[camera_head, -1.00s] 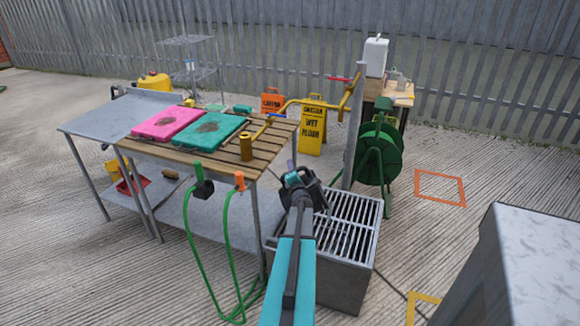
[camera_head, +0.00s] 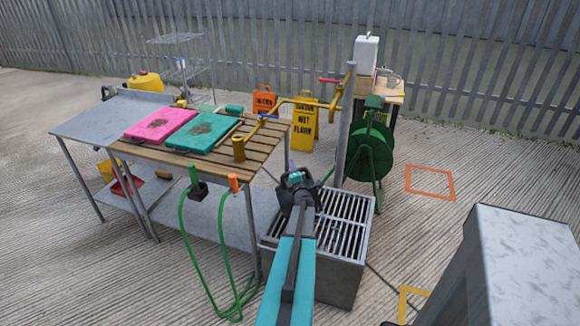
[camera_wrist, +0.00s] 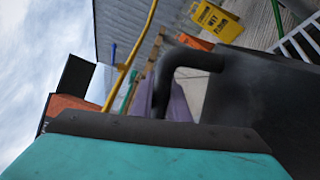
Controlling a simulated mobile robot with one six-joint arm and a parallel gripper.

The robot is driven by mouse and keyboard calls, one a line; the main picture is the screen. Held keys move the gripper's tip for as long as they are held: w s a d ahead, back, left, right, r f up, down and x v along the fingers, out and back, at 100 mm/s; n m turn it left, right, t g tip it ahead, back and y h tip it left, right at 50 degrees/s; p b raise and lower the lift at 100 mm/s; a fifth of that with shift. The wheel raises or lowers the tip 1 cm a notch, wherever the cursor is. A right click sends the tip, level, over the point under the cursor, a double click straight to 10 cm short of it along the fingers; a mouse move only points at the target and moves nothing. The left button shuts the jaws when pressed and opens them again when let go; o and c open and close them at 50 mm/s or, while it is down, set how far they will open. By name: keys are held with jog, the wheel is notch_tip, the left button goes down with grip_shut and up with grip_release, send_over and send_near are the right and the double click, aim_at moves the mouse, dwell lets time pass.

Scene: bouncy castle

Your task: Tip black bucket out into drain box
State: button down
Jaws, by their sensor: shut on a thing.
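The drain box (camera_head: 338,281) is a grey metal box with a slatted grate on top, right of the wooden table. My gripper (camera_head: 297,181) is over the grate's left back part, at the end of my teal arm. It is shut on a dark thing that I take for the black bucket; in the head view the arm mostly hides it. In the wrist view the black bucket (camera_wrist: 265,95) fills the right side as a dark, blurred surface, with a curved black bar beside it. Its tilt and contents cannot be told. Part of the grate shows at the wrist view's upper right.
The slatted table (camera_head: 262,151) with pink (camera_head: 158,122) and teal boards (camera_head: 203,132) stands left. A green hose (camera_head: 226,262) hangs from its front. A post (camera_head: 346,130) and green hose reel (camera_head: 370,150) stand behind the drain box. A grey cabinet (camera_head: 525,250) is at right.

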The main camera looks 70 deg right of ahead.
aim_at(307, 175)
jog(key=shift+s+d+f+m+p, duration=0.2)
jog(key=shift+s+d+m+p, duration=0.4)
jog(key=shift+s+p, duration=0.35)
jog(key=shift+s+d+f+m+p, duration=0.25)
jog(key=shift+s+d+m+p, duration=0.3)
jog(key=shift+s+p, duration=0.35)
jog(key=shift+s+d+f+m+p, duration=0.2)
jog(key=shift+s+d+m+p, duration=0.35)
jog(key=shift+s+p, duration=0.4)
jog(key=shift+s+d+r+m+p, duration=0.15)
jog(key=shift+s+d+m+p, duration=0.15)
jog(key=shift+s+d+p, duration=0.35)
jog(key=shift+s+d+r+m+p, duration=0.1)
jog(key=shift+s+d+m+p, duration=0.25)
jog(key=shift+s+p, duration=0.45)
